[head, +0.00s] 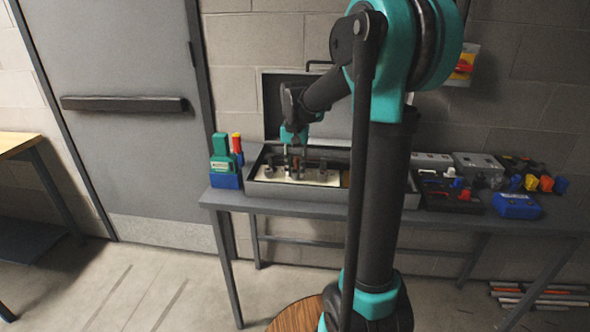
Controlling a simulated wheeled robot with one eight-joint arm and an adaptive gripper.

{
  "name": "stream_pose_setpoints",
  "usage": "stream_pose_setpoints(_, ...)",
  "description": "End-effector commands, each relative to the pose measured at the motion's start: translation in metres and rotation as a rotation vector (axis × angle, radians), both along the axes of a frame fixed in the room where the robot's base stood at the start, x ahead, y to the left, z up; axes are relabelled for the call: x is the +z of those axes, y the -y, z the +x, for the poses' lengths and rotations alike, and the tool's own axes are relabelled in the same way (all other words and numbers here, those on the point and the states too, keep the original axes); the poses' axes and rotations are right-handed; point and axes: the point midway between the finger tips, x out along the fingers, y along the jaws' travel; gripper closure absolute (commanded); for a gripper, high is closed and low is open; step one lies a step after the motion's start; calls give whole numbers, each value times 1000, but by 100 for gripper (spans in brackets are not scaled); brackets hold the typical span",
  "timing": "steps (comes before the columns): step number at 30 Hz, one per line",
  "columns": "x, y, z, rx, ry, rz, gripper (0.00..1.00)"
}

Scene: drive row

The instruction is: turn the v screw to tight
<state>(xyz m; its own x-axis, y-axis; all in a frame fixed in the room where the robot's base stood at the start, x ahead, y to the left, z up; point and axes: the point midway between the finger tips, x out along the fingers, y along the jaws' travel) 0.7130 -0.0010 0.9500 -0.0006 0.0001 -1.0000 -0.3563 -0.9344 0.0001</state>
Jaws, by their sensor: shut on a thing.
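My gripper (294,168) points down into an open grey case (262,188) on the grey table. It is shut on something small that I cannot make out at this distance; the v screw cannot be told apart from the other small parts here. A pale panel (318,181) with several small dark fittings lies in the case around my gripper. My own arm hides the right part of the case and its lid.
Green and blue holders (226,172) stand left of the case. Dark boxes with coloured knobs (450,190) and a blue box (516,206) stand on the right of the table (300,209). The raised lid (272,105) is behind my gripper. Floor in front is mostly clear.

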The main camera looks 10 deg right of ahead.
Motion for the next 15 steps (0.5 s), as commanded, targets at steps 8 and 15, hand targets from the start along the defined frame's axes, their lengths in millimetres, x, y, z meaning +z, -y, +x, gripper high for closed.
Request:
stream_pose_setpoints(8,1,0,1,1,2,0,67)
stream_pose_setpoints(15,0,0,1,2,1,0,66)
